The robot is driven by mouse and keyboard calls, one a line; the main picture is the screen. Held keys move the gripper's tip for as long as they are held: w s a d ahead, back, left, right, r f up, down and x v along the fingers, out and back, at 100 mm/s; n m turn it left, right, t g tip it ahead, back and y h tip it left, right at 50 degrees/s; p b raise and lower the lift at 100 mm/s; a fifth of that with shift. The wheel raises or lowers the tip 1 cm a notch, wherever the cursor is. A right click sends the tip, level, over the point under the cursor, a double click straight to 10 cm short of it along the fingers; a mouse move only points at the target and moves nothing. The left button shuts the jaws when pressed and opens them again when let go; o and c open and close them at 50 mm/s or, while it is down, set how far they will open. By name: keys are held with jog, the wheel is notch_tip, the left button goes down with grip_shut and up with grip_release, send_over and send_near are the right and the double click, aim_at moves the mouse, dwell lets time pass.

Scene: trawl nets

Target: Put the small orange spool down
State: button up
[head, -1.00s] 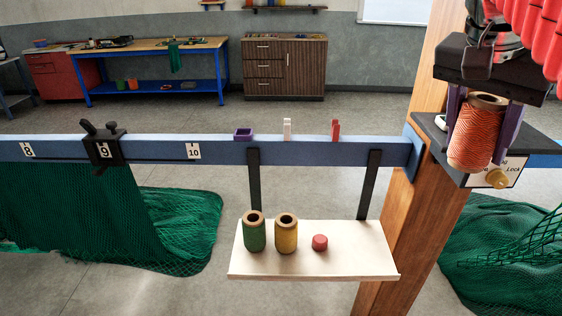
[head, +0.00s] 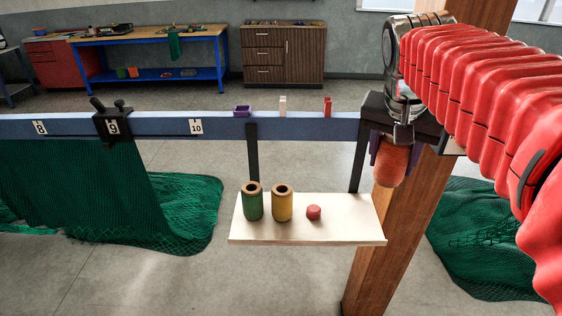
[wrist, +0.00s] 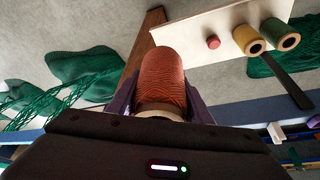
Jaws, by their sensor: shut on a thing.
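My gripper (head: 390,160) is shut on the small orange spool (head: 393,165), with a purple finger showing at its side. In the head view the spool hangs beside the wooden post, to the right of the shelf and higher in the picture. My gripper body hides its top. In the wrist view the orange spool (wrist: 163,80) sits between the two purple fingers, its far end pointing away from my gripper. The pale shelf (head: 345,228) holds a green spool (head: 252,203), a yellow spool (head: 282,205) and a small red round piece (head: 314,212).
The blue rail (head: 70,125) runs behind the shelf, with a purple tray (head: 242,111), a white piece (head: 282,106) and a red piece (head: 327,107) on it. The wooden post (head: 385,250) stands right of the shelf. The shelf's right part is bare. Green nets (head: 180,215) lie around.

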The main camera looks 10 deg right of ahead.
jog(key=w+a+f+n+y, duration=0.1)
jog(key=w+a+f+n, duration=0.1)
jog(key=w+f, duration=0.3)
jog(key=w+a+f+n+y, duration=0.1)
jog(key=w+a+f+n, duration=0.1)
jog(key=w+f, duration=0.4)
jog(key=w+a+f+n+t, duration=0.1)
jog(key=w+f+n, duration=0.2)
jog(key=w+f, duration=0.2)
jog(key=shift+w+a+f+y, duration=0.2)
jog(key=shift+f, duration=0.55)
jog(key=shift+w+a+f+y, duration=0.15)
jog(key=shift+a+f+y, duration=0.05)
jog(key=shift+f, duration=0.5)
jog(key=shift+s, duration=0.1)
